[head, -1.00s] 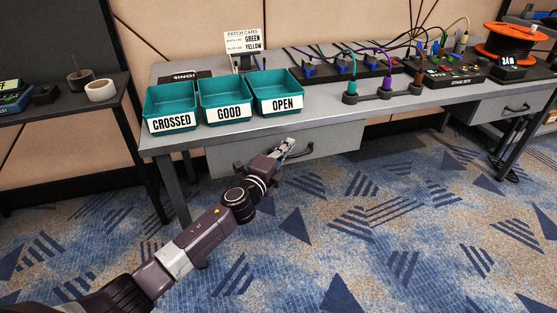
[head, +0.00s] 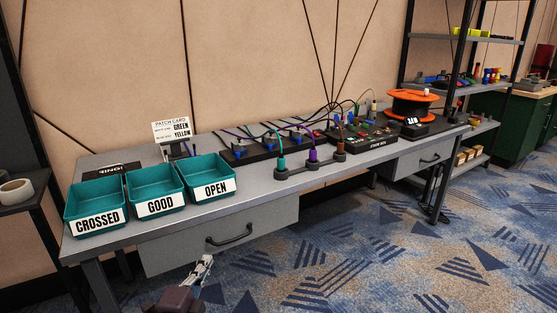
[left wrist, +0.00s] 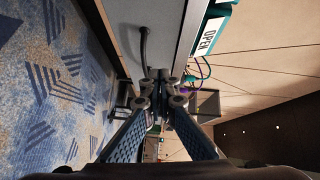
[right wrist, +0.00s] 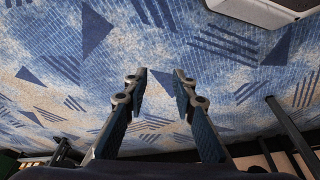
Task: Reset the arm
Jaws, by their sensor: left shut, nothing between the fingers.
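My left gripper (head: 203,270) shows at the bottom of the head view, in front of the grey bench drawer (head: 225,232) and below its dark handle. In the left wrist view its fingertips (left wrist: 160,78) meet with nothing between them, and the drawer handle (left wrist: 144,45) shows beyond. My right gripper is outside the head view. In the right wrist view its fingers (right wrist: 161,78) are apart, with only patterned carpet between and beyond them.
The bench carries teal bins labelled CROSSED (head: 97,220), GOOD (head: 160,205) and OPEN (head: 216,190), a stage box (head: 362,135) with cables, and an orange reel (head: 414,102). Carpet in front is clear.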

